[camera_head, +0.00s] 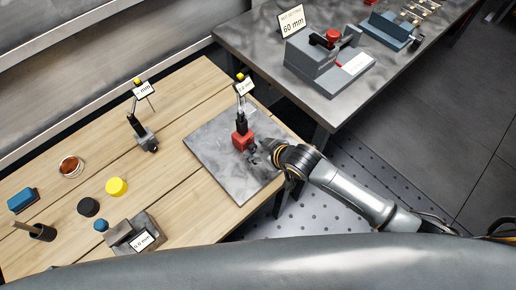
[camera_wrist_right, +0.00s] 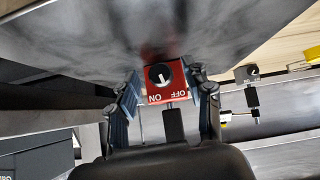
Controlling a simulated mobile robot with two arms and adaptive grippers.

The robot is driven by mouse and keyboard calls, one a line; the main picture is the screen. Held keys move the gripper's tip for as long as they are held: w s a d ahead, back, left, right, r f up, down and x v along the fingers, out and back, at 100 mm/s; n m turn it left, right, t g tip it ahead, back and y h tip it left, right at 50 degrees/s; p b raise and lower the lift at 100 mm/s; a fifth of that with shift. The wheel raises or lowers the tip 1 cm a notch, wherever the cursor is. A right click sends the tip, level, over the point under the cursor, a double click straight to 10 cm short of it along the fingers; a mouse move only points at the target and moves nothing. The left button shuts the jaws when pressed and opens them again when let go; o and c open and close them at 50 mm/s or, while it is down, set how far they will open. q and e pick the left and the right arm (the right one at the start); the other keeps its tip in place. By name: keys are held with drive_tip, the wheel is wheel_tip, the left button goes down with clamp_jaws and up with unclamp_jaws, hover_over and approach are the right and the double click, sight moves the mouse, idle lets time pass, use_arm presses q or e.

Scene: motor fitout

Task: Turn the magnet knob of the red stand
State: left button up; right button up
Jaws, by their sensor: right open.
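The red stand (camera_head: 242,138) stands upright on a grey metal plate (camera_head: 222,170) on the wooden table. It has a dark post and arm with a small yellow-topped dial and a white tag. In the right wrist view the red base (camera_wrist_right: 166,82) shows OFF and ON lettering, and the magnet knob (camera_wrist_right: 161,75) is a dark round face with a pale pointer. My right gripper (camera_head: 258,151) is at the stand's right side. In the wrist view its open fingers (camera_wrist_right: 165,100) stand on either side of the red base; whether they touch it cannot be told. My left gripper is not in view.
A second dark stand (camera_head: 146,137) is at left on the wooden table (camera_head: 180,95). A yellow disc (camera_head: 117,187), black disc (camera_head: 88,207), grey block (camera_head: 128,231) and blue box (camera_head: 22,200) lie nearer. A grey fixture (camera_head: 318,70) sits on the metal bench behind.

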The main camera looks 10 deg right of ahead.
clamp_jaws()
drive_tip(key=shift+w+d+r+y+p, duration=0.1)
drive_tip(key=shift+d+y+p, duration=0.05)
drive_tip(key=shift+y+p, duration=0.25)
drive_tip(key=shift+m+g, duration=0.3)
drive_tip(key=shift+g, duration=0.1)
drive_tip(key=shift+w+d+f+m+g+y+b, duration=0.1)
drive_tip(key=shift+f+m+g+y+b, duration=0.25)
drive_tip(key=shift+y+b, duration=0.4)
drive_tip(key=shift+r+m+y, duration=0.2)
drive_tip(key=shift+m+y, duration=0.05)
